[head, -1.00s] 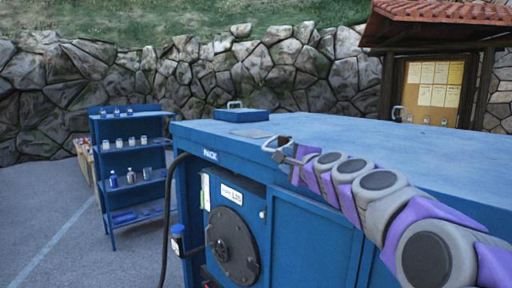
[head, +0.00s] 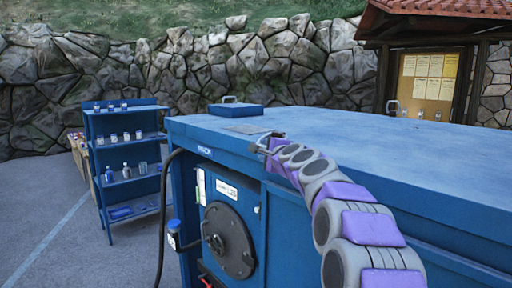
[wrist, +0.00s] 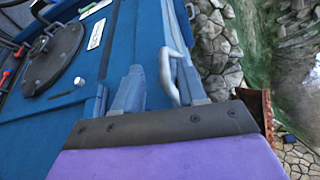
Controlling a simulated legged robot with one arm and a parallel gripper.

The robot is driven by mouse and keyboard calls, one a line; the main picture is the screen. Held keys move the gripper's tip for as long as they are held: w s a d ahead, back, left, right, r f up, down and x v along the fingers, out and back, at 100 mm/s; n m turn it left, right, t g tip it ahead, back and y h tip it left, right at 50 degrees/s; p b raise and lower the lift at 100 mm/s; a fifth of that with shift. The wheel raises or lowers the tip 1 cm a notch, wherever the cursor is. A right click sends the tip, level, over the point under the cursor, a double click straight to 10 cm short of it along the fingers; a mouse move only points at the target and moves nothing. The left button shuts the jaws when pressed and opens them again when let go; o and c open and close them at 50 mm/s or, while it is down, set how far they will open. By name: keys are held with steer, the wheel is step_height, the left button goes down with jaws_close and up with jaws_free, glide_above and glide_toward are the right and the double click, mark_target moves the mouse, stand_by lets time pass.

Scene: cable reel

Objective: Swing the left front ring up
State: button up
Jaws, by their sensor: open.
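The ring is a pale grey metal loop at the top front edge of the blue cabinet (head: 400,157). In the wrist view the ring (wrist: 167,62) shows between the two fingers of my gripper (wrist: 157,75), nearer the right finger. The fingers are apart; I cannot tell whether either touches the ring. In the head view my gripper (head: 268,143) is at the cabinet's top front edge and largely hides the ring.
The cabinet front has a dark round reel cover (head: 229,241) with a crank. A blue lidded box (head: 236,109) sits on top. A blue shelf (head: 126,160) with bottles stands left. A stone wall and a notice board (head: 426,83) are behind.

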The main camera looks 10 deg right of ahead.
mark_target(263, 148)
steer(key=w+d+p, duration=0.1)
steer(key=w+d, duration=0.2)
steer(key=shift+w, duration=0.25)
steer(key=a, duration=0.1)
steer(key=w+a, duration=0.1)
steer(key=w+a+p, duration=0.1)
steer(key=shift+a+f, duration=0.3)
steer(key=shift+f, duration=0.05)
steer(key=shift+s+a+r, duration=0.1)
steer(key=shift+a+r, duration=0.05)
steer(key=shift+a, duration=0.35)
steer(key=shift+d, duration=1.25)
steer(key=shift+c, duration=0.6)
steer(key=shift+d, duration=0.3)
steer(key=shift+c, duration=0.8)
steer(key=shift+a, duration=0.1)
steer(key=c, duration=0.3)
steer(key=shift+a, duration=0.5)
jaws_close()
steer(key=shift+f, duration=0.2)
